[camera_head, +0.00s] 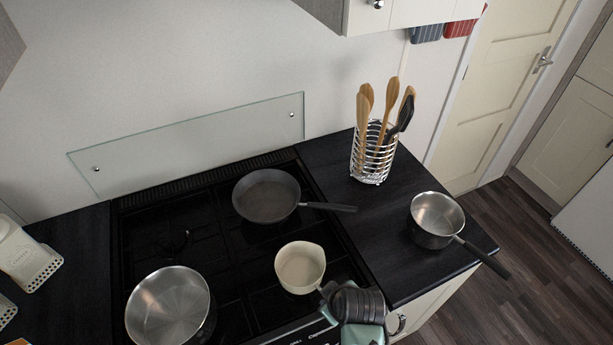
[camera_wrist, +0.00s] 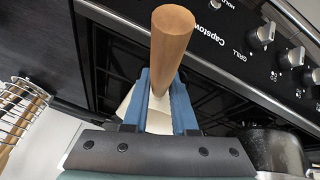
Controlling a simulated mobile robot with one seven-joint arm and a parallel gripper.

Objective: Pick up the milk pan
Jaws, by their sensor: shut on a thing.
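The cream milk pan (camera_head: 300,267) is over the front right part of the black hob in the head view; I cannot tell whether it touches the hob or is slightly raised. My gripper (camera_head: 328,294) is at the pan's handle side, at its lower right. In the wrist view the blue fingers of my gripper (camera_wrist: 168,108) are shut on the wooden handle (camera_wrist: 172,45), which sticks out beyond them. Only a small cream part of the pan shows behind the fingers. The handle is mostly hidden by my wrist in the head view.
A dark frying pan (camera_head: 266,197) stands behind on the hob (camera_head: 180,240), and a steel pan (camera_head: 168,308) is at front left. A steel saucepan (camera_head: 436,218) and a wire utensil holder (camera_head: 372,160) stand on the right counter (camera_head: 385,255). Bare counter lies between them and the hob.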

